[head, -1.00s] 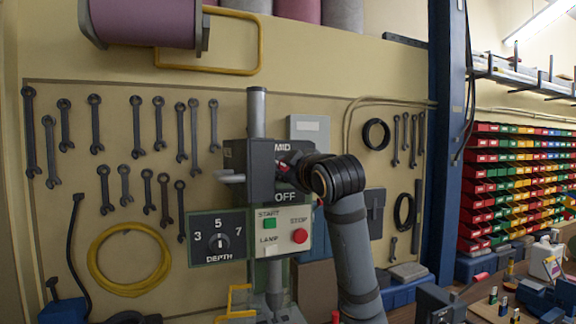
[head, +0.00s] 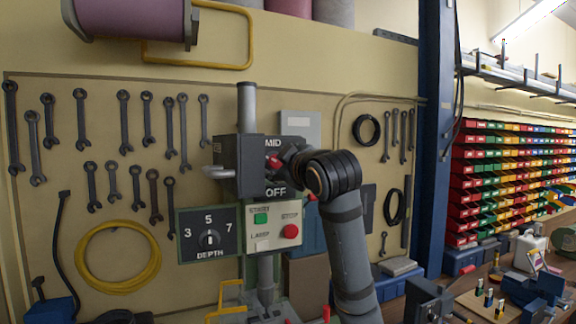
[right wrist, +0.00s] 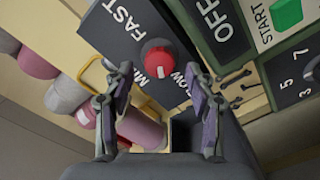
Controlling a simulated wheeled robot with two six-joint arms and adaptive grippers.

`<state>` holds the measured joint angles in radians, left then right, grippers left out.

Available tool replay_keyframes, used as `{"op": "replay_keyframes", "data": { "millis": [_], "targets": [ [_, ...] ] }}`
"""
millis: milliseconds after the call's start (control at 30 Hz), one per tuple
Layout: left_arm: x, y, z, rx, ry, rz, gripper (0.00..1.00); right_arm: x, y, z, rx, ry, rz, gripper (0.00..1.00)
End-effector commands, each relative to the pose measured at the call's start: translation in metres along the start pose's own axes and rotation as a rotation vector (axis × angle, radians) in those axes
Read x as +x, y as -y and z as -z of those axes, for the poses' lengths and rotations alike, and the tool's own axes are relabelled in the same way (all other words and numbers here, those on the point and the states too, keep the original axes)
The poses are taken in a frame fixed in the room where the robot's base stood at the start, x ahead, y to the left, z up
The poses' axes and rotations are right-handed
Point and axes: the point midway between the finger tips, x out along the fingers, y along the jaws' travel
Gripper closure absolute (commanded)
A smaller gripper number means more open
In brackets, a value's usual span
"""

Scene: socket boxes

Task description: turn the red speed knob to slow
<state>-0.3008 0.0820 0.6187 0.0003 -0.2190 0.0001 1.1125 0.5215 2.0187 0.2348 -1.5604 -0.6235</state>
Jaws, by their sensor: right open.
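The red speed knob (right wrist: 158,57) sits on a dark panel (right wrist: 135,30) lettered FAST, MID, SLOW and OFF in the right wrist view. A short white mark shows on its lower edge, by the partly hidden MID and SLOW letters. In the head view the knob (head: 273,161) shows at the panel's middle, partly behind my right gripper (head: 286,158). My right gripper (right wrist: 158,75) is open, with one finger on each side of the knob's lower part in the picture. I cannot tell whether the fingers touch it. My left gripper is not in view.
Below the speed panel are a depth dial (head: 209,240) and a plate with a green start button (head: 261,218) and red stop button (head: 290,231). A grey lever (head: 218,173) sticks out left of the panel. Wrenches and a yellow hose (head: 118,257) hang behind.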

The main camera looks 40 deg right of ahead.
Motion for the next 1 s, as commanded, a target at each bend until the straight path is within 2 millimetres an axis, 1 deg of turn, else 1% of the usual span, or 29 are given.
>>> {"op": "replay_keyframes", "data": {
  "millis": [33,200,300,400,500,600,1000],
  "targets": [
    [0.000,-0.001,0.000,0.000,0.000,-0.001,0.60,-0.012,-0.001,0.000,-0.005,0.000,-0.005,0.44],
    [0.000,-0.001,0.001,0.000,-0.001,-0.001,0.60,-0.055,-0.002,0.000,-0.005,-0.001,-0.007,0.44],
    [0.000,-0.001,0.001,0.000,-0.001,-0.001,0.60,-0.076,0.000,0.000,-0.005,0.001,-0.005,0.44],
    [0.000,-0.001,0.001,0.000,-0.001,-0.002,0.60,-0.091,-0.001,0.000,-0.004,0.000,-0.004,0.44],
    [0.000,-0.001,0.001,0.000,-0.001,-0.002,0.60,-0.100,0.000,0.000,-0.002,0.001,-0.002,0.44],
    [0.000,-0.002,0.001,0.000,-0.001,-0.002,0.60,-0.103,0.001,0.000,-0.002,0.001,-0.001,0.44],
    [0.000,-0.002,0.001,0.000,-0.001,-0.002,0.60,-0.103,0.001,0.000,-0.001,0.001,0.000,0.44]
  ]
}}
